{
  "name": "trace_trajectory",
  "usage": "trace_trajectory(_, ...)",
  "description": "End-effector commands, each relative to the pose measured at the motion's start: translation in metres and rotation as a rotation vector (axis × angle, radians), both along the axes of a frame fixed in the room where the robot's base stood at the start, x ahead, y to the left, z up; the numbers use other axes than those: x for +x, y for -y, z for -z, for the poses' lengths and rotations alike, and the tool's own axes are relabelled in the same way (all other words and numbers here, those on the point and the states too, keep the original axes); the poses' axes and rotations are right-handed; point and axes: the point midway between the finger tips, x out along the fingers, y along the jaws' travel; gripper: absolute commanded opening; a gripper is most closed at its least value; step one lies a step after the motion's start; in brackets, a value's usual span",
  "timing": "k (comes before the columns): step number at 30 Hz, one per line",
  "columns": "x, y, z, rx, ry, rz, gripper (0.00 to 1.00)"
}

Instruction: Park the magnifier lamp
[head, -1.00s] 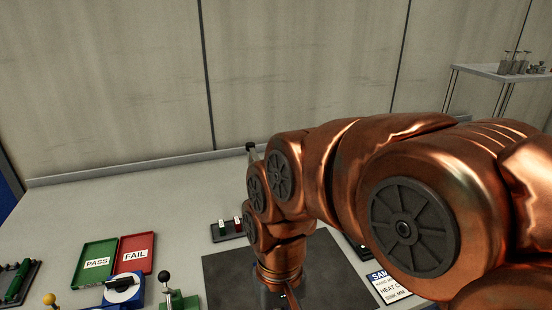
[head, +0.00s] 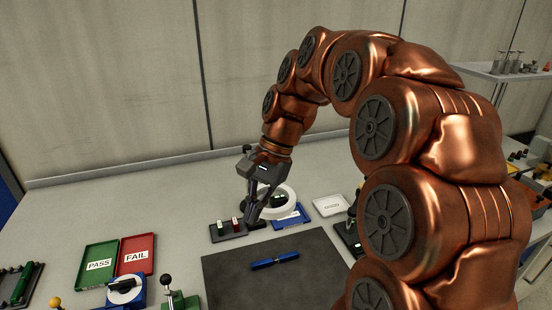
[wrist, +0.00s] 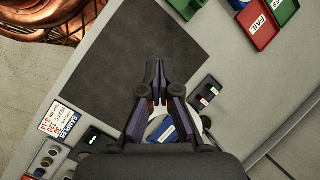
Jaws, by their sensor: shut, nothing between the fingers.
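The magnifier lamp's white ring head (head: 290,204) is tilted over the back of the bench, just behind the dark mat. In the wrist view the white ring (wrist: 153,127) is partly hidden behind my fingers. My gripper (head: 251,221) points down at the left side of the ring, close to it; I cannot tell whether they touch. In the wrist view my gripper (wrist: 157,80) has its fingers together with nothing between them. The lamp's arm and base are mostly hidden behind my gripper.
The dark mat (head: 235,285) has a blue tool (head: 275,260) on it. A small rack (head: 228,231) stands close left of my gripper. Green PASS (head: 98,252) and red FAIL (head: 135,243) trays lie left. A blue card (head: 291,217) and a white tray (head: 328,206) lie behind the mat.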

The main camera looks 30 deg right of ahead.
Motion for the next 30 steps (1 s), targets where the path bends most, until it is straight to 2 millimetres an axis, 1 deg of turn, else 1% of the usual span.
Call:
trace_trajectory(1,0.009,0.008,-0.007,0.014,-0.005,0.04,0.0)
trace_trajectory(6,0.032,0.033,-0.024,0.059,-0.03,0.178,0.0)
trace_trajectory(11,0.05,0.06,-0.039,0.103,-0.056,0.307,0.0)
trace_trajectory(16,0.067,0.092,-0.052,0.148,-0.085,0.444,0.0)
trace_trajectory(20,0.077,0.119,-0.061,0.184,-0.111,0.546,0.0)
trace_trajectory(24,0.085,0.15,-0.07,0.221,-0.134,0.656,0.0)
trace_trajectory(30,0.09,0.192,-0.079,0.266,-0.17,0.799,0.0)
